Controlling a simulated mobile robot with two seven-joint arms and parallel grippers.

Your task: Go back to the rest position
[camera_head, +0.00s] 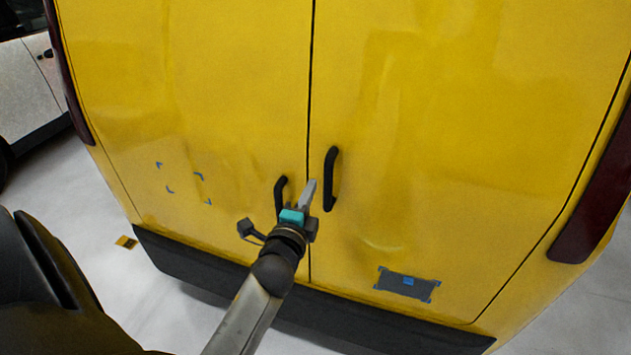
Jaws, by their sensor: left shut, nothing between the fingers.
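My left gripper (308,190) is in front of the rear doors of a yellow van (220,90), near the gap between the doors. Its fingers are together and point up, with nothing between them. The gripper partly covers the left black door handle (281,187). The right black door handle (331,178) is just to the right of the fingertips. I cannot tell from this view whether the fingers touch the door. My right gripper does not show.
A dark grey patch (405,285) with blue corner marks is on the lower right door. Blue corner marks (199,177) are on the left door. A black bumper (200,268) runs below. A yellow piece (126,242) lies on the pale floor. A white car (28,95) stands at left.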

